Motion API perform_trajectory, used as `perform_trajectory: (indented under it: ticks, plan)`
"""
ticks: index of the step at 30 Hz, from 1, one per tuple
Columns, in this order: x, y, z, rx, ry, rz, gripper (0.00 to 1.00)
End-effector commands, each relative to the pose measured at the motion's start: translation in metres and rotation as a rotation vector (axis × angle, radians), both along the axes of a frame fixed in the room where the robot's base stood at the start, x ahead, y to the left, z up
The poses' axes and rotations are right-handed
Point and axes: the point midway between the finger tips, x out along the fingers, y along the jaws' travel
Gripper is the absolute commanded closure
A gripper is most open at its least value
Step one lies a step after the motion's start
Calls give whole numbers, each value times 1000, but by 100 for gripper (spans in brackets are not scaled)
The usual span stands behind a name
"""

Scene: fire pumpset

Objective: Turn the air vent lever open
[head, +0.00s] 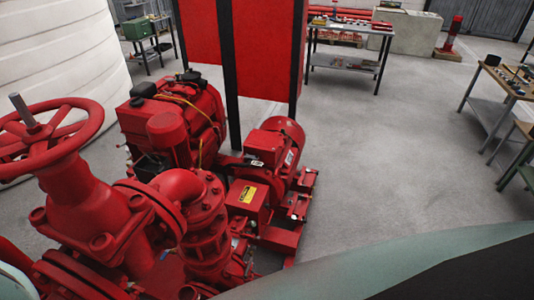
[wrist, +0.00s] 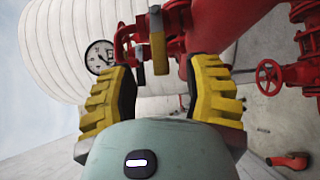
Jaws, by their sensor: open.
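In the wrist view, a lever with a yellow grip (wrist: 158,50) hangs from a small metal valve on the red pipework. It looks like the air vent lever. My gripper (wrist: 164,70) is open, with a yellow ribbed pad on each side. The lever shows between the two fingertips, beyond them and apart from the pads as far as I can tell. A short grey metal piece (wrist: 139,72) hangs just left of the lever. The head view shows neither the lever nor my gripper clearly.
A pressure gauge (wrist: 100,57) sits left of the lever. A red handwheel (wrist: 269,77) is at right. The head view shows a large handwheel (head: 85,118), a red pump motor (head: 272,145), a white tank (head: 60,50) and clear floor (head: 400,150) at right.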

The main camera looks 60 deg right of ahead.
Motion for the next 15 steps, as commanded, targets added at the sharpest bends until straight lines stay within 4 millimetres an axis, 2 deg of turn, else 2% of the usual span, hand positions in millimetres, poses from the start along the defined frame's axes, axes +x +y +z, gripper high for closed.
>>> perform_trajectory:
  ticks: [1,4,9,15]
  plan:
    - [11,-8,5,-5,-1,-10,51]
    - [27,-18,4,-4,0,-13,51]
    - [40,-24,2,-3,-2,-11,51]
    - [46,-27,0,0,1,-7,51]
